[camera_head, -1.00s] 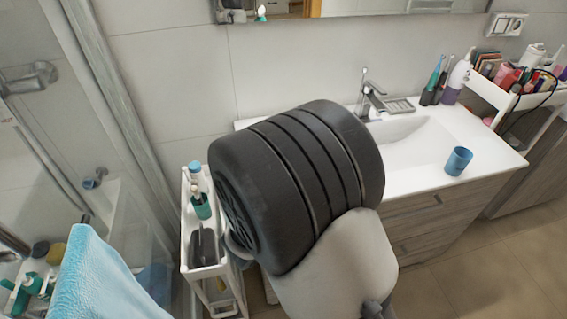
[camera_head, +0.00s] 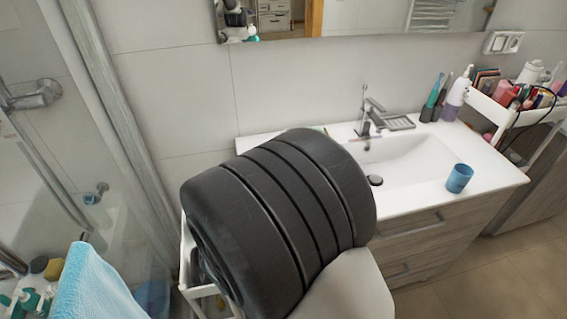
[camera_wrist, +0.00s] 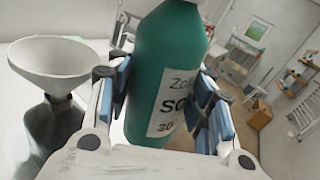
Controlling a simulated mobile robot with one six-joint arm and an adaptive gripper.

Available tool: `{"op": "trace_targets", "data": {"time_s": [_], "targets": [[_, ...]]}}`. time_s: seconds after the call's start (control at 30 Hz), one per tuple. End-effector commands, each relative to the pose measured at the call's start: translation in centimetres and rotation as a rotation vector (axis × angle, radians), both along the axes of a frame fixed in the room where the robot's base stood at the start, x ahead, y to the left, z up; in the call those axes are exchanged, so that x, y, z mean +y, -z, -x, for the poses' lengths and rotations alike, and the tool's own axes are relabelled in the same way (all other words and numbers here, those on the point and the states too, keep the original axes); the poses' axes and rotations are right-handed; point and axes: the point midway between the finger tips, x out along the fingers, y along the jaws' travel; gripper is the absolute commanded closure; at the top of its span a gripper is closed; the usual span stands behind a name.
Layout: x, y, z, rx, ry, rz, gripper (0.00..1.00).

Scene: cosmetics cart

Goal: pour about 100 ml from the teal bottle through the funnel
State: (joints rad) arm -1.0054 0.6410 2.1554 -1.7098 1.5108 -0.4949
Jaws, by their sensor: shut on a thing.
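The teal bottle (camera_wrist: 170,50) with a white printed label stands between the blue-padded fingers of my gripper (camera_wrist: 160,100) in the wrist view. The gripper is shut on it. The bottle's top is cut off by the frame edge. The pale grey funnel (camera_wrist: 60,62) is to the left of the bottle, apart from it, with its wide mouth up. Its stem goes down to a dark container (camera_wrist: 55,125), partly hidden by my gripper. In the head view my arm hides the gripper, funnel and bottle.
A white cart (camera_head: 186,265) shows in part at the left of my arm. The sink counter (camera_head: 490,180) stands to the right with a blue cup (camera_head: 459,178) on it. A light blue towel (camera_head: 95,285) hangs at the lower left. A crowded white shelf cart (camera_head: 490,108) is at the far right.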

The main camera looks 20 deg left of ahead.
Motion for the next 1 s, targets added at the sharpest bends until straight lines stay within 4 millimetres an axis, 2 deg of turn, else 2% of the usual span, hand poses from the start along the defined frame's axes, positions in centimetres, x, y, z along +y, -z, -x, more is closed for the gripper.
{"op": "trace_targets", "data": {"time_s": [0.3,0.53,0.77,1.0], "targets": [[0.4,-2.4,-0.2,0.093,0.000,0.183,0.87],[0.8,-2.0,-0.4,0.162,0.000,0.315,0.87],[1.3,-3.6,-0.6,0.231,0.000,0.447,0.87],[0.8,-2.6,-0.4,0.304,0.001,0.587,0.87]]}}
